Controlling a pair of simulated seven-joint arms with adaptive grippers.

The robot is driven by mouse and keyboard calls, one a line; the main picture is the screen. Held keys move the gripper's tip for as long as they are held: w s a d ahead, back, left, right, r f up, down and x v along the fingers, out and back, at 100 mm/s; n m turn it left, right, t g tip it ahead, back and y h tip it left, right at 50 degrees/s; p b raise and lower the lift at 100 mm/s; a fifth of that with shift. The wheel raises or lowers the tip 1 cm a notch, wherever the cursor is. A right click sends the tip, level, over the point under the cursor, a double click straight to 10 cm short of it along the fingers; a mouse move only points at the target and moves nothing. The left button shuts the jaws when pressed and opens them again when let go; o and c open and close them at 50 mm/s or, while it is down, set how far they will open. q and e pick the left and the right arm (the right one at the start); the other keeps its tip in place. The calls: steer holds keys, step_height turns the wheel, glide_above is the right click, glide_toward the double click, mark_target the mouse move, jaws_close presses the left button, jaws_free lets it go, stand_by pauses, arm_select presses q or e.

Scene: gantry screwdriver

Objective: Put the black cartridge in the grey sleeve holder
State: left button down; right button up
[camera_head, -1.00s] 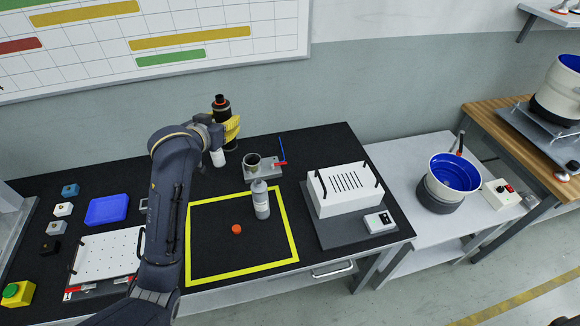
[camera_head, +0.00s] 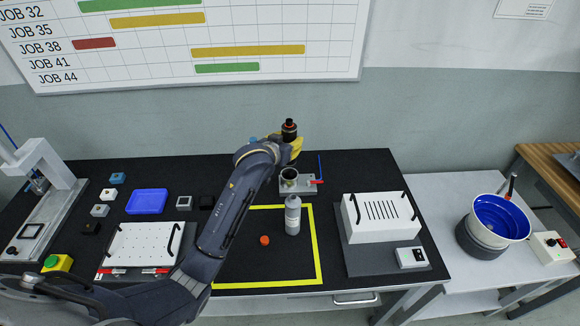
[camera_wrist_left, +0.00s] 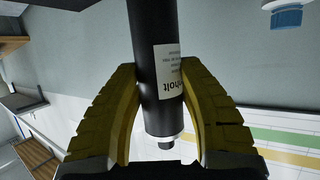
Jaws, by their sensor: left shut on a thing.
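The black cartridge (camera_head: 289,128) has a white label, seen in the left wrist view (camera_wrist_left: 168,72). It stands roughly upright in my left gripper (camera_head: 296,146), whose yellow fingers are shut on it from both sides. The grey sleeve holder (camera_head: 289,181) is an open cup on a grey base near the back of the black table. The cartridge is above and behind the cup in the head view, apart from it as far as I can tell. The gripper hides the cartridge's lower part there. My right gripper is not in view.
A red-handled clamp (camera_head: 315,181) and a thin blue upright (camera_head: 320,165) are at the holder's right. A grey bottle (camera_head: 292,216) stands just in front. An orange cap (camera_head: 264,240) lies inside the yellow frame (camera_head: 318,262). A white slotted box (camera_head: 380,216) is at right.

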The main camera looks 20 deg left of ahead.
mark_target(289, 165)
arm_select(q)
steer(key=shift+f, duration=5.25)
steer(key=shift+f, duration=0.1)
steer(key=c, duration=0.8)
jaws_free()
steer(key=shift+c, duration=0.2)
steer(key=shift+s, duration=0.15)
steer(key=v, duration=1.1)
steer(key=shift+s+r, duration=0.25)
steer(key=shift+s, duration=0.05)
steer(key=shift+a, duration=0.1)
